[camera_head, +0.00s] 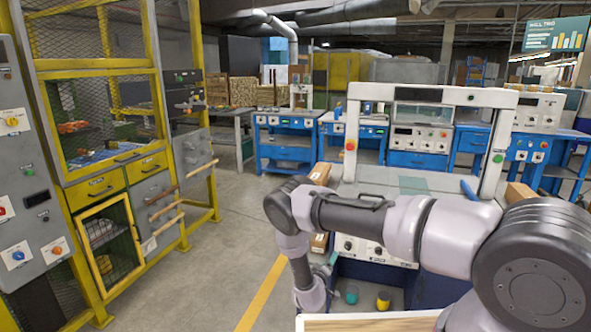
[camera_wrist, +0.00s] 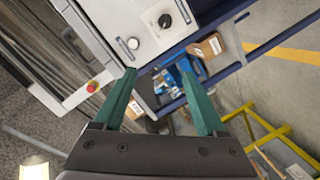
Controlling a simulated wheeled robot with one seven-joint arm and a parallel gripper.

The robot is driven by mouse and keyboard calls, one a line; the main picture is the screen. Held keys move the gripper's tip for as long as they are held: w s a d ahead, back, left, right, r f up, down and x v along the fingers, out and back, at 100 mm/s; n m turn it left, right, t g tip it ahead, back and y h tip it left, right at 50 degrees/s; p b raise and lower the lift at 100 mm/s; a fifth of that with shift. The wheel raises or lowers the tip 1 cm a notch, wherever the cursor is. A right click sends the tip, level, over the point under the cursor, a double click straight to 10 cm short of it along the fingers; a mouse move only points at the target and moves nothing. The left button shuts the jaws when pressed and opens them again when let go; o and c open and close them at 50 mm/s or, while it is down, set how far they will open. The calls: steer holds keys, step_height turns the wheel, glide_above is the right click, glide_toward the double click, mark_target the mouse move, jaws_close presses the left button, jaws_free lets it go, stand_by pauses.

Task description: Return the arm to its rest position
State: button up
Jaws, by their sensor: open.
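My gripper (camera_wrist: 158,70) shows in the wrist view with two green fingers spread apart. It is open, with nothing between the fingers. Beyond the fingers are a pale control panel (camera_wrist: 140,28) with a black knob and a shelf holding small boxes. In the head view my arm is bent, reaching across the front of the white-framed workstation (camera_head: 420,180) and then down at its left side.
A yellow mesh cabinet (camera_head: 105,180) stands at the left. A yellow floor line (camera_head: 262,295) runs between it and the workstation, with clear floor around it. Teal and yellow cups (camera_head: 383,301) sit low in the workstation. Blue workbenches (camera_head: 285,140) stand behind.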

steer(key=w+a+r+m+g+y, duration=0.1)
steer(key=w+r+m+g, duration=0.3)
steer(key=r, duration=0.7)
steer(key=w+a+r+m+t+y, duration=0.15)
steer(key=w+r, duration=0.35)
steer(key=r, duration=0.6)
steer(key=s+d+r+m+g+y, duration=0.1)
steer(key=s+d+r+y, duration=0.1)
steer(key=r, duration=1)
steer(key=s+d+r+m+g+y, duration=0.1)
steer(key=s+d+r+m+y, duration=0.15)
steer(key=r, duration=0.95)
steer(key=s+d+r+g+y, duration=0.1)
steer(key=s+d+r, duration=0.2)
steer(key=s+r, duration=0.6)
steer(key=s+d+r+g+y, duration=0.1)
steer(key=s+d+r, duration=0.1)
steer(key=s+r, duration=0.7)
steer(key=s+d, duration=0.2)
steer(key=s, duration=0.9)
steer(key=s+d+m+g, duration=0.1)
steer(key=s+d, duration=0.2)
steer(key=s, duration=0.9)
steer(key=shift+s+f+h, duration=0.15)
steer(key=shift+s+h, duration=0.05)
steer(key=shift+h, duration=0.2)
steer(key=shift+d, duration=0.1)
